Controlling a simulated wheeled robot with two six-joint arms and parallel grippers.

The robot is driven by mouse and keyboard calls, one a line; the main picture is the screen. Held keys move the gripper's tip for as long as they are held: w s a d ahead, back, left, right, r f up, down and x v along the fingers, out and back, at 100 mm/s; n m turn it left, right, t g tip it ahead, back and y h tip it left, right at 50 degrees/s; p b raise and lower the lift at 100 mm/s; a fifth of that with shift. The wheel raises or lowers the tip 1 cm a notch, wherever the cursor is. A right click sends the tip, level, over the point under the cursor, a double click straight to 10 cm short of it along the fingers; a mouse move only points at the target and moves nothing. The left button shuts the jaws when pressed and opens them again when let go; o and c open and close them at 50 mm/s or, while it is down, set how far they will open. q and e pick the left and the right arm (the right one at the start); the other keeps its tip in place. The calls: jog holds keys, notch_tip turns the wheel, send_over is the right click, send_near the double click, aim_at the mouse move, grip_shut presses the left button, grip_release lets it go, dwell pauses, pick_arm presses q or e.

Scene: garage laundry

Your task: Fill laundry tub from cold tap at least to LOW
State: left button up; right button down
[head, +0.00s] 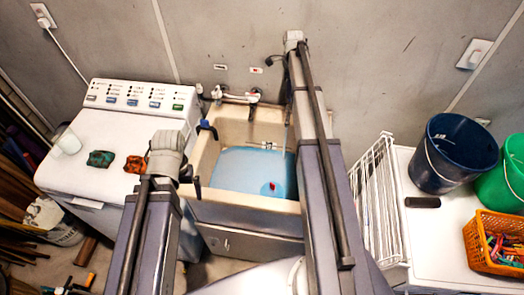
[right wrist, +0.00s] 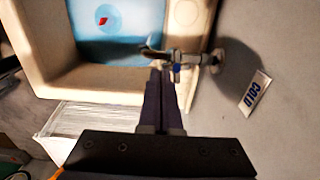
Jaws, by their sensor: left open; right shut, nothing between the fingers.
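The cream laundry tub (head: 205,160) holds blue water (head: 240,168) with a small red piece in it; this water also shows in the right wrist view (right wrist: 130,22). No LOW mark is readable. A thin pale line beside my right arm may be a stream; I cannot tell. The cold tap (right wrist: 178,58) is on the wall near the COLD label (right wrist: 255,92); my right arm hides it in the head view. My right gripper (right wrist: 166,72) is shut and empty, its tips at the tap handle. My left gripper (head: 201,156) is open and empty at the tub's left rim.
A white washing machine (head: 100,185) stands left of the tub, with green and orange-red cloths on top. A white surface (head: 440,240) at right carries a dark blue bucket (head: 453,150), a green bucket (head: 503,175) and an orange basket (head: 490,240). Another tap (head: 254,97) is on the wall.

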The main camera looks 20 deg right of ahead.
aim_at(290, 100)
jog(key=c, duration=1.6)
grip_release()
jog(key=shift+f, duration=0.1)
